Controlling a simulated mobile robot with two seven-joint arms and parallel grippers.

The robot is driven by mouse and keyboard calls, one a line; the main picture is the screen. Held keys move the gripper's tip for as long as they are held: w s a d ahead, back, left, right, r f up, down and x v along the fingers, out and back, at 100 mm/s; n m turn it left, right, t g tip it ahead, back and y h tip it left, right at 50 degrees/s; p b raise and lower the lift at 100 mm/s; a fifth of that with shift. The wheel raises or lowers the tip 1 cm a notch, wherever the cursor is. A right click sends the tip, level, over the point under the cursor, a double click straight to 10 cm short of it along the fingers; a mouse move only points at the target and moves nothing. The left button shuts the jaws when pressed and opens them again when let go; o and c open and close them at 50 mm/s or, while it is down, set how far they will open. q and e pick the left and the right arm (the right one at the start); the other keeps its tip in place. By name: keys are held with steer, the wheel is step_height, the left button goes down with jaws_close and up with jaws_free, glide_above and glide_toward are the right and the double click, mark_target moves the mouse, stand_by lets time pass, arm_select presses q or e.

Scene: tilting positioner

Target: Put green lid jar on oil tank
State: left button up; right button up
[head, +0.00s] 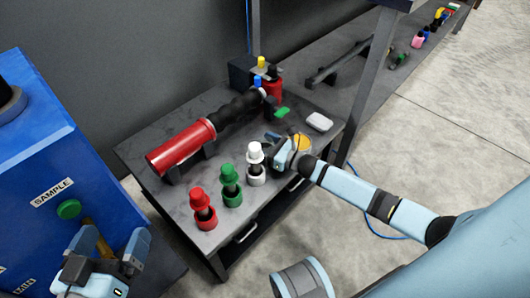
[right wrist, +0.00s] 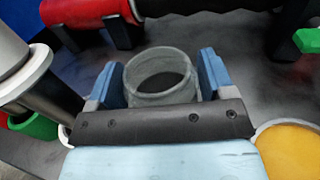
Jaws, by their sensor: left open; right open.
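The oil tank (head: 50,135) is the big blue box at the left of the head view, with a SAMPLE label and a green round part on its face. My left gripper (head: 110,238) is open in front of it, with a brass-coloured handle (head: 97,237) showing between its fingers. My right gripper (right wrist: 163,62) is open at the table's right side, also in the head view (head: 282,146). A clear, lidless glass jar (right wrist: 162,85) is between its fingers. A green-capped item (head: 230,180) stands on the table. No clear jar with a green lid on it can be made out.
The dark table (head: 165,150) also holds a red cylinder (head: 180,148), red-capped (head: 202,208) and white-capped (head: 256,163) items, and a yellow disc (right wrist: 288,150) beside my right gripper. A flat green piece (head: 282,112) lies at the back. Open floor is to the right.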

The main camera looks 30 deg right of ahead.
steer(key=c, duration=0.7)
steer(key=shift+o, duration=0.2)
steer(key=shift+r, duration=0.15)
